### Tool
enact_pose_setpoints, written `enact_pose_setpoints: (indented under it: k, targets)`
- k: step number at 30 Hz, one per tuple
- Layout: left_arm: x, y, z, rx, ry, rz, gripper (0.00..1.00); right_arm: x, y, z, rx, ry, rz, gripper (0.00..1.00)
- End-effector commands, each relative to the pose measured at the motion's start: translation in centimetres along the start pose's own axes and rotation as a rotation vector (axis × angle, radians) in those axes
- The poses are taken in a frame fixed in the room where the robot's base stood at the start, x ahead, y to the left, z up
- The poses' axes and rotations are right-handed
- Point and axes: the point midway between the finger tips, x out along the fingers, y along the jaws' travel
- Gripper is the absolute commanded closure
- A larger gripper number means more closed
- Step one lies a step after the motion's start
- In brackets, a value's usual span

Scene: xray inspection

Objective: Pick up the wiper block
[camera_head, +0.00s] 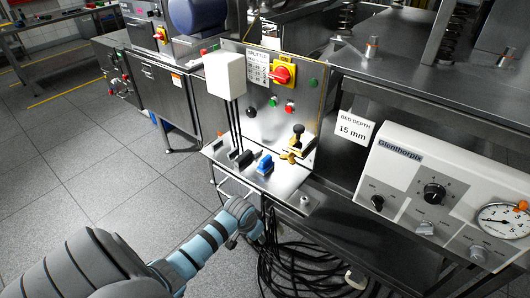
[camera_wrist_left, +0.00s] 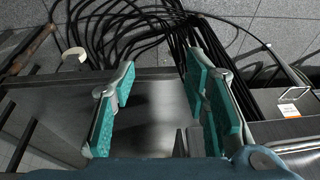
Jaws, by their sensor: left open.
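Small items sit on the metal shelf (camera_head: 228,154) below the control panel in the head view: a blue block (camera_head: 265,163), dark blocks (camera_head: 243,158) to its left and a brass-and-black fitting (camera_head: 297,141) to its right. I cannot tell for sure which one is the wiper block. My left gripper (camera_head: 250,226) is in front of and below the shelf, apart from these items. In the left wrist view, its teal-padded fingers (camera_wrist_left: 165,88) are spread with nothing held between them. My right gripper is not in view.
Black cables (camera_head: 300,262) hang and coil below the shelf, close to my left gripper. The control panel (camera_head: 262,122) rises behind the shelf. A white gauge box (camera_head: 440,190) stands at the right. The tiled floor (camera_head: 110,165) at the left is clear.

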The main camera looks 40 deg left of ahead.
Motion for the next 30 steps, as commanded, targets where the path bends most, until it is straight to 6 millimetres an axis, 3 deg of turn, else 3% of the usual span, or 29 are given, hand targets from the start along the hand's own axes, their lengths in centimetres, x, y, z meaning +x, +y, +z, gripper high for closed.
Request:
enact_pose_setpoints:
  k: [1,3,6,9,12,15,22,30]
  targets:
    - [-5.4,-0.5,-3.6,0.027,0.031,0.002,0.58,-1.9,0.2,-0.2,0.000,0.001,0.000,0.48]
    - [-10.9,-1.1,-7.2,0.059,0.047,0.006,0.58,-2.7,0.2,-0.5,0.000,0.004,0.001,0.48]
    - [-16.1,-4.3,-12.6,0.038,0.064,0.012,0.58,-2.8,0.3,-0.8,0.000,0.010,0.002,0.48]
    - [-21.4,-7.0,-16.4,0.007,0.083,0.031,0.58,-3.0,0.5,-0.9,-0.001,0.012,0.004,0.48]
    - [-25.1,-8.7,-18.4,-0.014,0.097,0.050,0.58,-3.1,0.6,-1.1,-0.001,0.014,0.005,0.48]
    - [-25.4,-9.1,-19.0,-0.022,0.098,0.062,0.58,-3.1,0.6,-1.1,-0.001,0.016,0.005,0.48]
    - [-19.3,-8.6,-19.6,-0.021,0.097,0.065,0.58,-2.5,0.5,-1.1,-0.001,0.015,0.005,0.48]
    - [-15.1,-8.5,-19.9,-0.021,0.098,0.063,0.58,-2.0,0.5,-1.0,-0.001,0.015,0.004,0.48]
